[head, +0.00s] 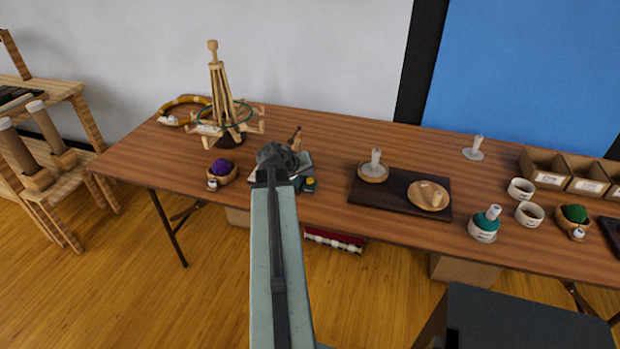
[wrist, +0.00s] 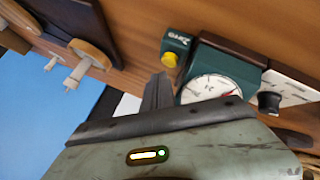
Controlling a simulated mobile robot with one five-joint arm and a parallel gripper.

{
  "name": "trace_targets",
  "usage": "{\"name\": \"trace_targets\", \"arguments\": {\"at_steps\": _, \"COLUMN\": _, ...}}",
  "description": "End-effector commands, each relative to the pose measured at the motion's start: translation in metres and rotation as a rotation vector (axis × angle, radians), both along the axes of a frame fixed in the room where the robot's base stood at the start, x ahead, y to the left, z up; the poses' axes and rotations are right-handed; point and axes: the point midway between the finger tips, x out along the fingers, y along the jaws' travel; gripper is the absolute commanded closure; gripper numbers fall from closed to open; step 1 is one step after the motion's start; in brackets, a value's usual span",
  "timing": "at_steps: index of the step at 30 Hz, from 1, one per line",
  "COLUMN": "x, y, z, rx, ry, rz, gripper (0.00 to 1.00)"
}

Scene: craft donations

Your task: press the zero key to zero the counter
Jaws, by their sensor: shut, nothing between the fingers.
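The zero key is a yellow button (wrist: 170,60) on a small dark green block (wrist: 178,40) marked "Zero", at the upper middle of the wrist view. Beside it is the counter, a green housing with a round white dial (wrist: 208,88) and a red needle. In the head view the green block (head: 309,185) shows just right of my gripper (head: 278,160), which covers much of the counter. My gripper also shows in the wrist view (wrist: 160,78); its fingers are shut and empty. The fingertips appear close to the yellow button, with no clear contact visible.
A wooden yarn swift (head: 220,95) and a bowl of purple yarn (head: 222,173) stand left on the table. A dark mat (head: 395,190) with wooden holders lies to the right. Cups, a teal cone and divided boxes (head: 570,175) fill the right end.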

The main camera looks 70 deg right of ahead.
Motion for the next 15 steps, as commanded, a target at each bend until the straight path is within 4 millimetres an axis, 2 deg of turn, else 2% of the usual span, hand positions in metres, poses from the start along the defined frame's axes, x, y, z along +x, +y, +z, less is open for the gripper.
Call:
{"name": "trace_targets", "arguments": {"at_steps": 8, "x": 0.0, "y": 0.0, "z": 0.001, "rx": 0.0, "ry": 0.0, "rz": 0.0, "gripper": 1.0}}
{"name": "trace_targets", "arguments": {"at_steps": 15, "x": 0.0, "y": 0.0, "z": 0.023, "rx": 0.0, "ry": 0.0, "rz": 0.0, "gripper": 1.0}}
